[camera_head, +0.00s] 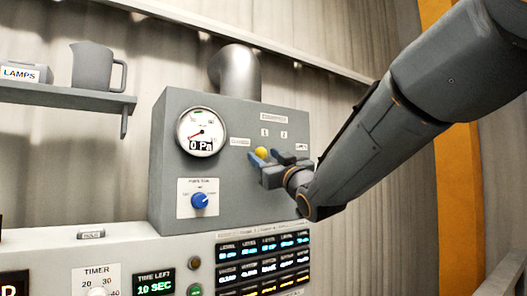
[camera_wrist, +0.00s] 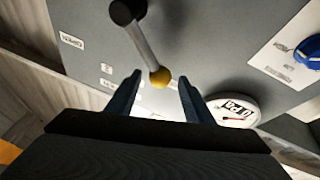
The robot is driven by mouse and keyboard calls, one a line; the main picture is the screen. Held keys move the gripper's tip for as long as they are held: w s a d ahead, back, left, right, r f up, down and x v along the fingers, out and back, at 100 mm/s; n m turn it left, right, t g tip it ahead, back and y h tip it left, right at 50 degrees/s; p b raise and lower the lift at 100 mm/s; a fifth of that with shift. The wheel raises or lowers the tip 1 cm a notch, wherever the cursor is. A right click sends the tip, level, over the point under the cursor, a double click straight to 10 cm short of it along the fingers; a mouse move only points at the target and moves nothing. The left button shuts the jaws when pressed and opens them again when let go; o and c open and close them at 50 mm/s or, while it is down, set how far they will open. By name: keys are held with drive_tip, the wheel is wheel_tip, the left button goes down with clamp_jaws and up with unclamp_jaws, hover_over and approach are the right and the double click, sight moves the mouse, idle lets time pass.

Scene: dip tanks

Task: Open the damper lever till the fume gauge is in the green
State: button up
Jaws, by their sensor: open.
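The damper lever (camera_wrist: 148,45) shows in the wrist view as a grey rod from a black pivot, ending in a yellow knob (camera_wrist: 161,78). The knob (camera_head: 261,153) also shows in the head view, near the "CLOSED" label. My gripper (camera_wrist: 158,90) is open, with a finger on each side of the knob; I cannot tell whether either touches it. The gripper (camera_head: 268,160) hides most of the lever in the head view. The round fume gauge (camera_head: 202,132) reads 0 Pa, its red needle pointing to the lower left. The gauge (camera_wrist: 234,110) is partly behind a finger in the wrist view.
The grey control box (camera_head: 168,205) carries a blue knob (camera_head: 200,201) below the gauge. A duct pipe (camera_head: 236,72) rises behind it. A shelf (camera_head: 60,96) with a jug (camera_head: 93,66) is at left. Below are a timer (camera_head: 97,281) and a display panel (camera_head: 262,262).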

drive_tip(key=shift+x, duration=0.8)
clamp_jaws()
